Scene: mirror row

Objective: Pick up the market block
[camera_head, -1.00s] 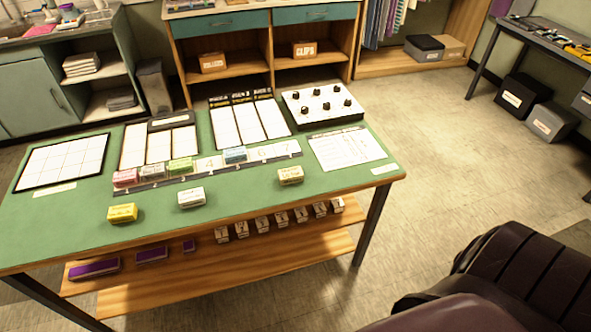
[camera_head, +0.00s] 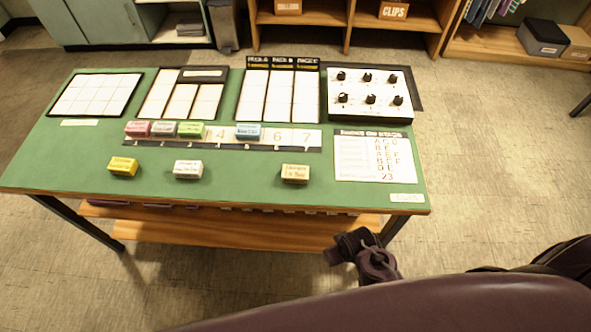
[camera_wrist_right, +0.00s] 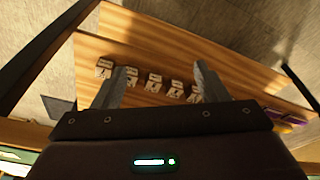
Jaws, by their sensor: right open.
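Three loose blocks lie along the front of the green table: a yellow block (camera_head: 123,167), a white block (camera_head: 188,169) and a tan block (camera_head: 295,174). A pink block (camera_head: 138,129), a grey block (camera_head: 164,128), a green block (camera_head: 191,129) and a blue block (camera_head: 248,131) sit on the numbered strip. The labels are too small for me to tell which is the market block. My right gripper (camera_head: 362,258) is beyond the table's front edge, apart from every block on top. In the right wrist view it is open and empty (camera_wrist_right: 160,82). My left gripper is out of view.
The green table (camera_head: 60,178) also bears a black-and-white knob box (camera_head: 369,109), boards and a printed sheet (camera_head: 374,157). A wooden shelf (camera_head: 225,235) lies below; several small numbered blocks (camera_wrist_right: 154,83) stand on it in the wrist view. Floor right of the table is clear.

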